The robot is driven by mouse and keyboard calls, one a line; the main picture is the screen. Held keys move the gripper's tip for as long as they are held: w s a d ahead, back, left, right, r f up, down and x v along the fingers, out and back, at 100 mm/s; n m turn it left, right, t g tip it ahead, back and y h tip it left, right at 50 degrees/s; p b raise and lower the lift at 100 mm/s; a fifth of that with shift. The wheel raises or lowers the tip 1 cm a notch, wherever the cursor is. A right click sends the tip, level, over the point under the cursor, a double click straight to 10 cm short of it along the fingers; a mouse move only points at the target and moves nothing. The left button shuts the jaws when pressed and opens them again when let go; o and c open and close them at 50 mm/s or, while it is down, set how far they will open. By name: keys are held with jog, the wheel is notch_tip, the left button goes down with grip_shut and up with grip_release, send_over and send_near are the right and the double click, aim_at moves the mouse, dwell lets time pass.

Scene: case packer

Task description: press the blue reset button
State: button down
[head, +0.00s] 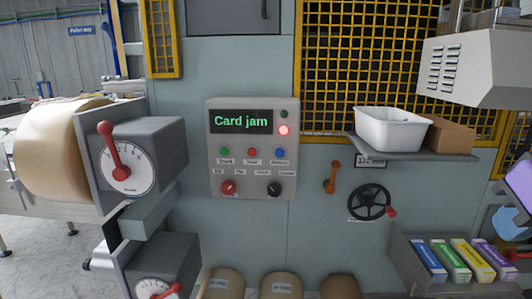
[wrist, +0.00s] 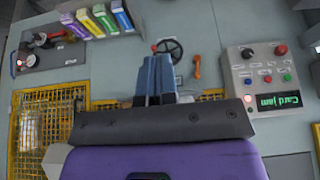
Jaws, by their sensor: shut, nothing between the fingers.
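The blue reset button (head: 279,152) is the rightmost of three buttons on the grey control panel (head: 212,172), beside a red and a green button. In the wrist view the panel (wrist: 234,97) appears upside down at the right, with the blue button (wrist: 248,82) on its left side. My gripper (wrist: 155,80) is shut and empty, well apart from the panel. In the head view only part of it (head: 508,222) shows at the right edge.
A white bin (head: 390,130) and a brown box stand on a shelf right of the panel. Below are an orange lever (head: 332,177), a black handwheel (head: 370,202) and a tray of colored cartons (head: 455,260). A film roll (head: 62,150) and dial box (head: 150,150) project at left.

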aim_at(280, 153)
dwell(0.3)
jog(key=w+a+f+t+y, duration=0.1)
jog(key=w+a+t, duration=0.3)
jog(key=w, duration=0.6)
jog(key=w+a+t+y, duration=0.1)
jog(key=w+a, duration=0.5)
jog(key=w, duration=0.5)
jog(key=w+a+f+y, duration=0.2)
jog(key=a+y, duration=0.1)
jog(key=a, duration=0.3)
jog(key=w+a+f+t+y, duration=0.1)
jog(key=w+a+y, duration=0.2)
jog(key=a, duration=0.3)
jog(key=w+a+f+n+y, duration=0.1)
jog(key=w+a+f+y, duration=0.1)
jog(key=a, duration=0.5)
jog(key=shift+w+f+t+y, duration=0.2)
jog(key=shift+f+t+y, duration=0.15)
jog(key=shift+y, duration=0.25)
jog(key=shift+w, duration=0.1)
jog(key=shift+w+d, duration=0.15)
jog(key=shift+w, duration=4.15)
